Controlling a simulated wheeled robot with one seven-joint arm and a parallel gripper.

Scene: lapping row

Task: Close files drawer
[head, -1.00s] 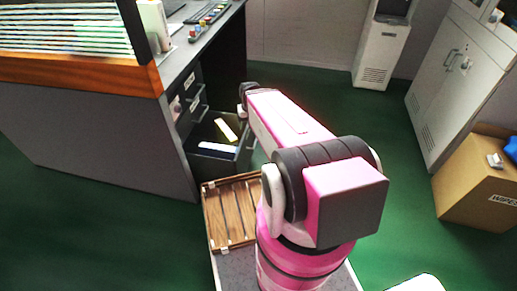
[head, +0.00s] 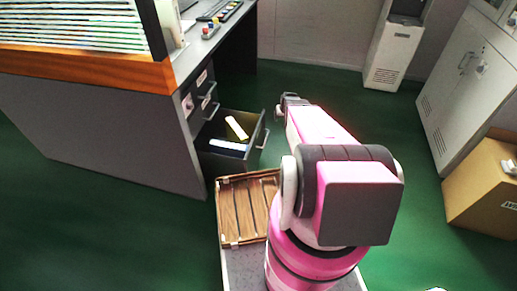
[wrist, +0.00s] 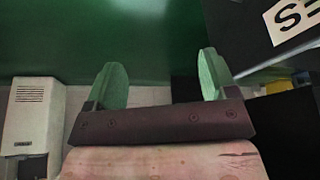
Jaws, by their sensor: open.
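The files drawer (head: 230,150) is the bottom drawer of the grey desk and stands pulled out. A yellow folder and a white folder show inside it. Its handle (head: 264,138) is on the front at the right. My gripper (head: 290,103) is in front of the drawer's handle side, a little to the right and apart from it in the head view. In the wrist view my gripper (wrist: 160,75) is open with two green fingers and nothing between them. A dark panel with a white label (wrist: 290,20), partly cut off, shows at the upper right there.
The desk (head: 120,130) has upper drawers (head: 203,92) that look shut. A wooden slatted tray (head: 245,208) is just below the open drawer. A white dispenser (head: 393,50), a grey cabinet (head: 465,85) and a cardboard box (head: 485,190) stand at the right. Green floor is clear between.

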